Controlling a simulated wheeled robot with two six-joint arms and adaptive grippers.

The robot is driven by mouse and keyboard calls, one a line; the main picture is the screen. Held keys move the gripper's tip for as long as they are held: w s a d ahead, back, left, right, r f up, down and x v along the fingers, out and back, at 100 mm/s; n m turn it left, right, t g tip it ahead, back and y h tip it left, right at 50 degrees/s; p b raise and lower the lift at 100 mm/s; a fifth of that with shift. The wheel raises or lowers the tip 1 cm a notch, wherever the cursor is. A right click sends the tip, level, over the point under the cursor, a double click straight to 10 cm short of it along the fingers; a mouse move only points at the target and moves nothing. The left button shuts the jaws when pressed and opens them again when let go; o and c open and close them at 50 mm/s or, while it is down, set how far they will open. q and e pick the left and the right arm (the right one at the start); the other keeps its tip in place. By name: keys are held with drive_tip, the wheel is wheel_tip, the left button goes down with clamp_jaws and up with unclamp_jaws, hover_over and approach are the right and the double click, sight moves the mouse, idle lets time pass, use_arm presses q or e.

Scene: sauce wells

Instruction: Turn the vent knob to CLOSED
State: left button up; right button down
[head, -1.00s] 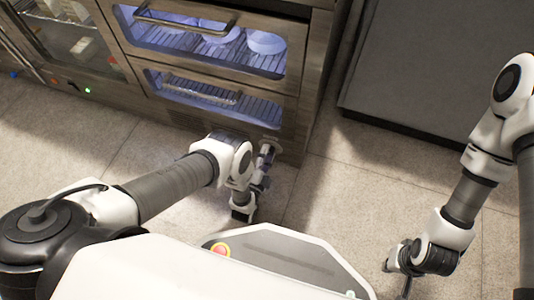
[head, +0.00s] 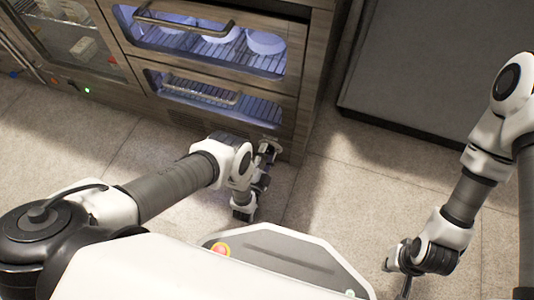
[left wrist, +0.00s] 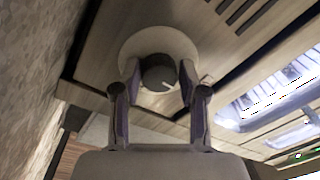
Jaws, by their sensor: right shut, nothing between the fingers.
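The vent knob (left wrist: 158,74) is a dark round knob with a white pointer line, on a pale round plate (left wrist: 187,45) on the oven's lower front. In the left wrist view its pointer slants to the lower right. My left gripper (head: 267,148) is at the low right corner of the oven front. In the left wrist view its fingers (left wrist: 160,70) stand on both sides of the knob, very close to it; I cannot tell whether they press on it. In the head view the gripper hides the knob. My right gripper (head: 402,285) is shut and empty, low at the right.
The oven (head: 305,100) has lit windows with pale bowls (head: 265,42) inside and a bar handle (head: 200,90) above the knob. A vent grille (left wrist: 240,12) is beside the plate. A grey cabinet (head: 430,80) stands at the right. The floor (head: 345,200) between is clear.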

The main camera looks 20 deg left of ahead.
sight(269, 133)
use_arm(q)
drive_tip(key=shift+o, duration=0.6)
wheel_tip(269, 133, up, 10)
drive_tip(key=shift+r, duration=0.1)
drive_tip(key=shift+s, duration=0.15)
